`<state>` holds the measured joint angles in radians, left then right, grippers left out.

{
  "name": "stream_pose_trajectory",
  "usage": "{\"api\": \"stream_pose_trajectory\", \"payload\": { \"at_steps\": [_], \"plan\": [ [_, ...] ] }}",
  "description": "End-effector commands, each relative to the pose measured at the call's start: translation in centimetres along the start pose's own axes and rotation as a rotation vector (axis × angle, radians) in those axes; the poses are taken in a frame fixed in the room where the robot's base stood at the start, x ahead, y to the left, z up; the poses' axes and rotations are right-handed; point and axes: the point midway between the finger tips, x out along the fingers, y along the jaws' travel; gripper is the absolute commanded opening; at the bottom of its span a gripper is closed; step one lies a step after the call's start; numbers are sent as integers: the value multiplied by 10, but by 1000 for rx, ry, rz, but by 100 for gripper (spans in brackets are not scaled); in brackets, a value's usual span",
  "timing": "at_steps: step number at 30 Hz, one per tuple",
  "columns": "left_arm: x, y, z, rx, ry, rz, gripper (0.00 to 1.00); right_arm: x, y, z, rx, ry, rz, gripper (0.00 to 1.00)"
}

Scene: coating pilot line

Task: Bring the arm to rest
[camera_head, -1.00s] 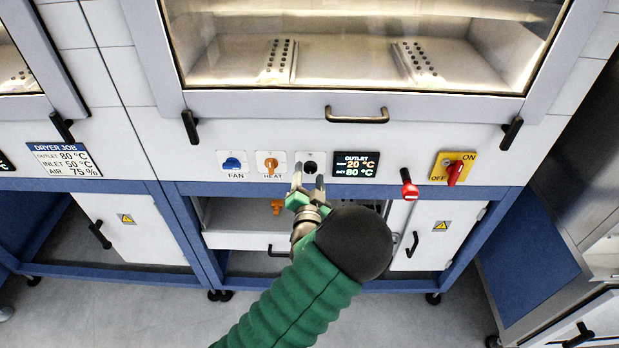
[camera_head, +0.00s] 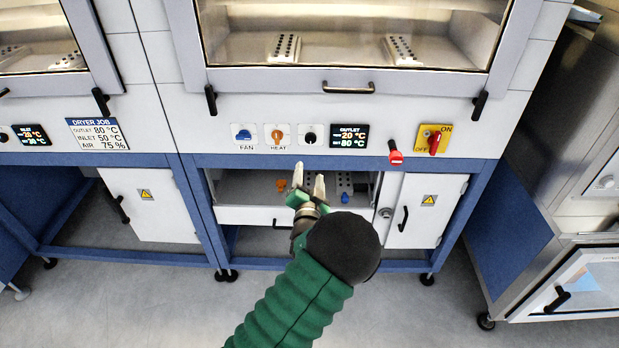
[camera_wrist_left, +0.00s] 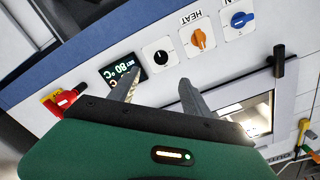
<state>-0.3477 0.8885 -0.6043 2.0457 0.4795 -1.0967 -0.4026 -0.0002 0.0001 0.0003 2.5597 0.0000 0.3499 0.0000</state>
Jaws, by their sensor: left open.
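My left gripper (camera_head: 309,187) is open and empty in the head view, with its green-sleeved arm coming up from the bottom. Its fingertips are just below the black knob (camera_head: 309,135) on the dryer's control panel and appear apart from it. The left wrist view shows the two spread fingers (camera_wrist_left: 158,90) with nothing between them, and the black knob (camera_wrist_left: 161,54) beyond. My right gripper is not in view.
The panel holds a blue fan knob (camera_head: 243,134), an orange heat knob (camera_head: 277,134), an outlet display (camera_head: 349,137), a red-tipped handle (camera_head: 394,153) and a red switch (camera_head: 434,142). A steel cabinet (camera_head: 575,140) stands right.

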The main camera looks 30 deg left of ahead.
Motion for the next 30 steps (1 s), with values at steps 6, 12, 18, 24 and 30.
{"api": "stream_pose_trajectory", "payload": {
  "at_steps": [6, 12, 18, 24, 30],
  "plan": [
    [-2, 0, 0, -5, -5, 3, 56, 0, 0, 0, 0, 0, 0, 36],
    [-46, 28, 27, -212, -309, 227, 56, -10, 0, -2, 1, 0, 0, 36],
    [-213, 72, 23, -356, -786, 676, 56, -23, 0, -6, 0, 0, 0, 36],
    [-326, 51, 28, -238, -1036, 841, 56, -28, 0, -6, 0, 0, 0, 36],
    [-345, 44, 33, -202, -1083, 857, 56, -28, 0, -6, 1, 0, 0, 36]
  ]
}}
